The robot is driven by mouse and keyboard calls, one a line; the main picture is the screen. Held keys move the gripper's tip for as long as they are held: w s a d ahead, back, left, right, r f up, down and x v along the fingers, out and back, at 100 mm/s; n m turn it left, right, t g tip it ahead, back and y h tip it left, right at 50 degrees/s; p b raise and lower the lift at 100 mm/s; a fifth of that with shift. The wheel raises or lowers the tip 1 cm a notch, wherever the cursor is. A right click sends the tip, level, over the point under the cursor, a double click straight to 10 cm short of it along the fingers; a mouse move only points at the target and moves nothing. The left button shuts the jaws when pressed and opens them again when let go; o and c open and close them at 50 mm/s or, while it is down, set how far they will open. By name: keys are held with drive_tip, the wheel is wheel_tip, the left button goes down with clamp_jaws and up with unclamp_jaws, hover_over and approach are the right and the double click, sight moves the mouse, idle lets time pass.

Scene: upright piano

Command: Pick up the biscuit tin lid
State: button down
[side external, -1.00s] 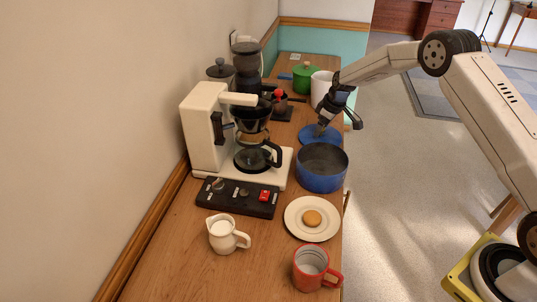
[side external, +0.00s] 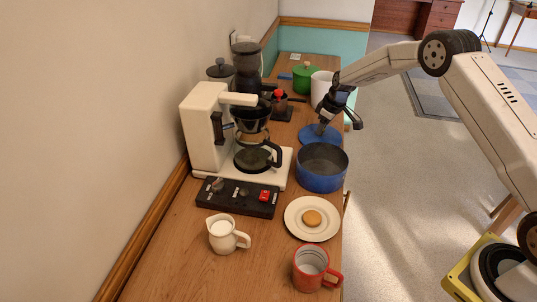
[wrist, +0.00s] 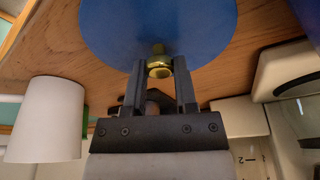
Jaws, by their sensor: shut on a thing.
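The biscuit tin lid (side external: 312,137) is a flat blue disc with a brass knob. It lies on the wooden counter just behind the open blue tin (side external: 321,168). My gripper (side external: 321,127) is over the lid, pointing down. In the wrist view the lid (wrist: 160,22) fills the top middle, and my gripper (wrist: 159,68) is shut on its brass knob, one finger on each side. Whether the lid's edge touches the counter is hard to tell.
A cream coffee maker (side external: 202,140) stands left of the lid. A white canister (side external: 321,85) and a green pot (side external: 303,74) stand behind. A plate with a biscuit (side external: 312,232), a red mug (side external: 309,266) and a cream jug (side external: 223,236) are in front.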

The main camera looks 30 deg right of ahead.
drive_tip(key=shift+r, duration=0.15)
drive_tip(key=shift+r, duration=0.6)
drive_tip(key=s+a+r, duration=0.2)
drive_tip(key=s+r, duration=0.9)
drive_tip(key=s, duration=0.2)
drive_tip(key=shift+s+a+r, duration=0.15)
drive_tip(key=shift+s+r, duration=0.1)
drive_tip(key=shift+s, duration=0.15)
drive_tip(key=a+r, duration=0.1)
drive_tip(key=a, duration=0.8)
drive_tip(key=shift+w+a+n, duration=0.15)
drive_tip(key=shift+w+n, duration=0.15)
